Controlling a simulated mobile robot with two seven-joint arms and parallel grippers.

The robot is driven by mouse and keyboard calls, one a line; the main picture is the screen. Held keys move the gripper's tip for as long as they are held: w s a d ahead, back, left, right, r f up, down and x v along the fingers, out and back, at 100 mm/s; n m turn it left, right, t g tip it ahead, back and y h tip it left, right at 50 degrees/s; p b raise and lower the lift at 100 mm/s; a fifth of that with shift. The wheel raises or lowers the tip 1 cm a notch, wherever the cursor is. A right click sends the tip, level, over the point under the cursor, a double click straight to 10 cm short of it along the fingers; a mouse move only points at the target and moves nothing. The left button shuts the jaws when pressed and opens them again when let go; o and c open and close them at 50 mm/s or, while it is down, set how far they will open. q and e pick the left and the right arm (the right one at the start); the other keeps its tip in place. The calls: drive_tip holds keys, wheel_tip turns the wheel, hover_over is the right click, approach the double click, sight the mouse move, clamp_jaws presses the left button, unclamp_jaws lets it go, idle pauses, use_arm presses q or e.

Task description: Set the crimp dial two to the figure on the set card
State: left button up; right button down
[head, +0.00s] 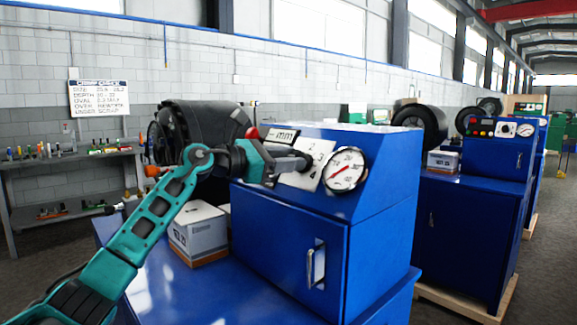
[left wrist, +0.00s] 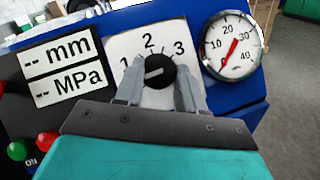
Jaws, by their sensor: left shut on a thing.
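The crimp dial (left wrist: 159,71) is a black knob on a white plate (left wrist: 120,45) with the figures 1, 2 and 3 showing in the left wrist view. Its pale mark looks turned towards the left, near the 1; the exact setting is hard to tell. My left gripper (left wrist: 157,88) has its fingers on both sides of the knob and is shut on it. In the head view my left gripper (head: 298,163) reaches the plate from the left and hides the knob. A figure 4 also shows low on the plate there. I cannot make out a set card for certain.
A gauge (head: 344,170) sits right of the dial, its needle near 0. Blank mm and MPa displays (left wrist: 60,68) are left of it. A boxed carton (head: 198,233) stands on the blue bench. A crimp check sign (head: 99,97) hangs on the wall. A similar blue machine (head: 470,200) stands at right.

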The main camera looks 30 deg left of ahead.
use_arm(q)
drive_tip(key=shift+a+r+m+g+h, duration=0.2)
drive_tip(key=shift+m+g+h, duration=0.35)
drive_tip(key=shift+m, duration=0.65)
drive_tip(key=m+g+p, duration=0.1)
drive_tip(key=m+h, duration=0.1)
drive_tip(key=m, duration=0.1)
drive_tip(key=shift+w+r+g+p, duration=0.15)
drive_tip(key=shift+r+g+p, duration=0.05)
drive_tip(key=shift+g+p, duration=0.2)
drive_tip(key=shift+m+g+p, duration=0.45)
drive_tip(key=shift+m+p, duration=0.1)
drive_tip(key=shift+m, duration=0.75)
use_arm(e)
drive_tip(key=shift+s+d+r, duration=0.2)
drive_tip(key=shift+d+r, duration=0.55)
drive_tip(key=shift+r, duration=0.2)
use_arm(q)
drive_tip(key=shift+f+g+p, duration=0.1)
drive_tip(key=shift+g+p, duration=0.2)
use_arm(e)
drive_tip(key=shift+a+r, duration=0.15)
drive_tip(key=shift+a, duration=0.1)
use_arm(q)
drive_tip(key=o, duration=1)
drive_tip(key=shift+o, duration=0.2)
drive_tip(key=b+v, duration=0.1)
drive_tip(key=v, duration=1.2)
use_arm(e)
drive_tip(key=shift+f, duration=0.7)
